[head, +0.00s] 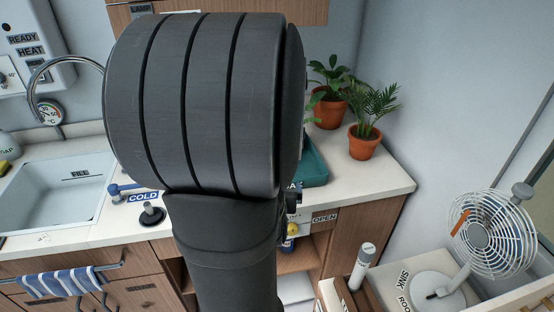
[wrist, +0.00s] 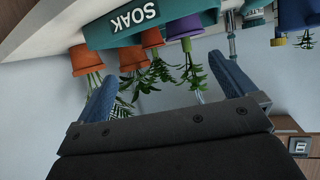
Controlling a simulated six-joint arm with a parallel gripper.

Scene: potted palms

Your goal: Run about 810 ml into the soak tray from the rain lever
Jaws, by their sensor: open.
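The teal soak tray (head: 314,168) stands on the counter in the head view, mostly hidden behind my arm. In the wrist view, which is upside down, the soak tray (wrist: 100,33) shows its SOAK label, with several orange pots and a purple pot (wrist: 184,27) holding palms at it. My gripper (wrist: 163,68) is open and empty, its two blue fingers apart with the pots and palms seen between them. A thin metal post (wrist: 231,40) stands beside the tray, near one finger; I cannot tell whether it belongs to the rain lever. No lever marked rain is readable.
Two potted plants (head: 365,142) stand at the counter's back right. The sink (head: 55,195), the blue COLD lever (head: 127,188) and a black knob (head: 151,214) are at left. A white fan (head: 480,235) stands at right. A blue container (wrist: 295,15) is beside the metal post.

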